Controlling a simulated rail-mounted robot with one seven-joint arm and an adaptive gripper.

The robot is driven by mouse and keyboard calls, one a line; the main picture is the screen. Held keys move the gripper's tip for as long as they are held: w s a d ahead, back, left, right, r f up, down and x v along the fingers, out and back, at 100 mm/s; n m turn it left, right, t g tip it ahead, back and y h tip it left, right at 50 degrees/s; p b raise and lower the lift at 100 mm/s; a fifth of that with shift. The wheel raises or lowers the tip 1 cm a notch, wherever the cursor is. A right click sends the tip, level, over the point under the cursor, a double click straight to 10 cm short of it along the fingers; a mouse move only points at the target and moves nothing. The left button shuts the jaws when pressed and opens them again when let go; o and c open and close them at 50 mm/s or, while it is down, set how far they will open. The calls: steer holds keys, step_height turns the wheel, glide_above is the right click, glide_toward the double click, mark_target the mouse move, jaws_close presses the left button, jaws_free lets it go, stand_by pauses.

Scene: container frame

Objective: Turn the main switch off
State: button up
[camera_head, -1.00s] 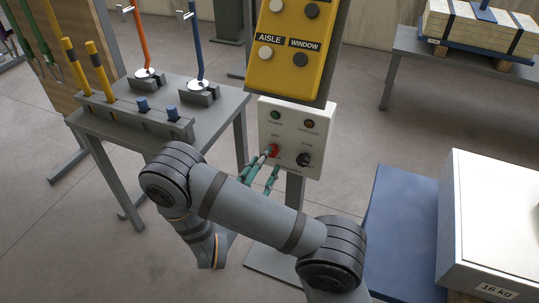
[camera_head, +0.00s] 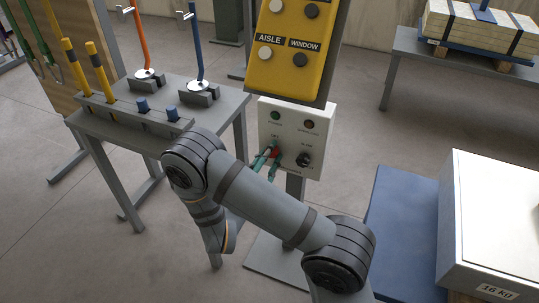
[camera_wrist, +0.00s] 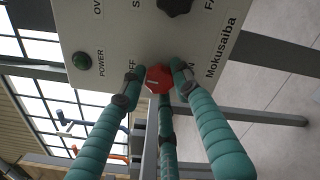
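In the head view the red knob (camera_head: 276,152) sits low on the panel (camera_head: 292,137). My gripper (camera_wrist: 158,84) has teal fingers around the knob: one to its left, one to its right and one below. The fingertips are close in against it; a thin gap may remain at the left finger. The knob's exact pointing is hard to read.
A black knob (camera_wrist: 174,4) and a green POWER lamp (camera_wrist: 82,61) are on the same panel. A yellow button box (camera_head: 291,45) hangs above it. A grey table (camera_head: 215,107) stands left; a blue platform (camera_head: 395,215) and a white box (camera_head: 495,215) are right.

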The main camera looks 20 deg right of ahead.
steer(key=c, duration=0.6)
steer(key=shift+n+p, duration=0.5)
steer(key=shift+p, duration=0.05)
steer(key=shift+f, duration=0.1)
steer(key=o, duration=1.2)
steer(key=shift+c, duration=0.2)
steer(key=v, duration=1.2)
